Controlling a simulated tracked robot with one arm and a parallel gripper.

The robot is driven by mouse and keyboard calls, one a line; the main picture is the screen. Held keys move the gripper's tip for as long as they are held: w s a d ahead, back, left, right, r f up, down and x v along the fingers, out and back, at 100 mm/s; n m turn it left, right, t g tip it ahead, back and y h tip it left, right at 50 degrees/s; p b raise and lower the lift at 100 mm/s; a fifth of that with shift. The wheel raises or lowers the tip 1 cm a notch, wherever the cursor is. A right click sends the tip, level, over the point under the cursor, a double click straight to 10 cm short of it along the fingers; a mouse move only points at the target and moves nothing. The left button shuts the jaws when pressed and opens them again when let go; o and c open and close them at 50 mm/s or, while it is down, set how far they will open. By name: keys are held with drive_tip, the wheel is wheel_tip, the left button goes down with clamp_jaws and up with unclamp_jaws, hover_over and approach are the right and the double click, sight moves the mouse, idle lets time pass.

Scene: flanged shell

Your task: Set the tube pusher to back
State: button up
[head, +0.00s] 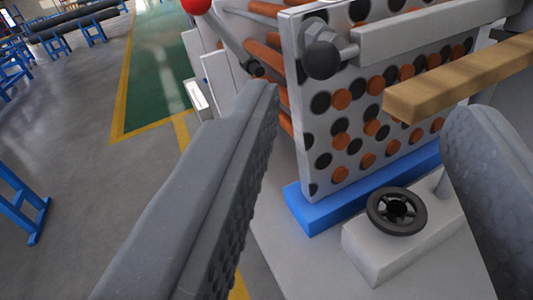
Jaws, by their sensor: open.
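My gripper (365,125) is open, with one textured grey finger at the left and the other at the right edge. Between and beyond the fingers stands a grey perforated plate (327,185) with black holes and orange tube ends. A lever with a red ball knob (196,5) rises behind the left fingertip. A dark round knob (322,60) sits at the plate's upper left corner. A tan bar (460,78) crosses in front of the plate at the right. I cannot tell which of these parts is the tube pusher. My gripper touches none of them clearly.
The plate stands on a blue base (312,212). A black handwheel (397,211) sits on a pale block in front. Blue stands (25,205) and racks with pipes are on the left. The grey floor (80,130) and the green lane with yellow edges are clear.

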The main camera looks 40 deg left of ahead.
sight(321, 68)
drive_tip(key=shift+y, duration=0.3)
drive_tip(key=w+a+f, duration=0.1)
drive_tip(key=w, duration=0.2)
drive_tip(key=w+a+f, duration=0.1)
drive_tip(key=w+a, duration=0.1)
drive_tip(key=w, duration=0.2)
drive_tip(key=w+a+f, duration=0.1)
drive_tip(key=w, duration=0.2)
drive_tip(key=shift+w+a+f+b, duration=0.25)
drive_tip(key=shift+w+a+b, duration=0.05)
drive_tip(key=shift+a, duration=0.1)
drive_tip(key=shift+x, duration=0.9)
drive_tip(key=shift+r, duration=0.15)
